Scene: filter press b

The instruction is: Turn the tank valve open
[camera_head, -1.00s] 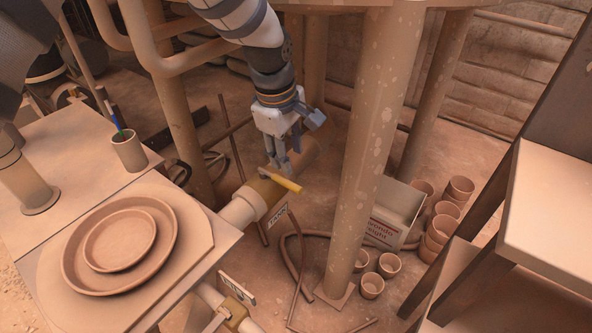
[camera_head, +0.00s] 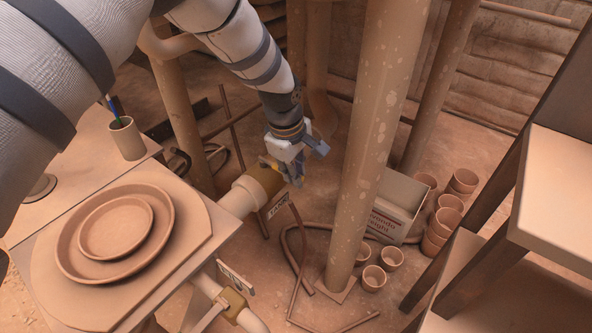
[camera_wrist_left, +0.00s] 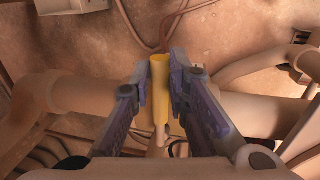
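The tank valve has a brass-coloured body (camera_head: 266,182) on a thick pipe beside the table, with a tag reading TANK (camera_head: 278,206) hanging by it. Its yellow handle (camera_wrist_left: 160,88) shows in the left wrist view, lying lengthwise between my fingers. My left gripper (camera_head: 296,180) points down over the valve and hides most of the handle in the head view. In the wrist view the left gripper's (camera_wrist_left: 160,80) two fingers are drawn in close on both sides of the handle and appear to grip it. My right gripper is not in view.
A second valve (camera_head: 234,302) with its own tag sits on a lower pipe. A table holds stacked clay plates (camera_head: 115,232) and a cup (camera_head: 126,138). A thick post (camera_head: 367,150) stands right of my gripper. A box (camera_head: 396,205) and several clay pots (camera_head: 440,228) lie beyond it.

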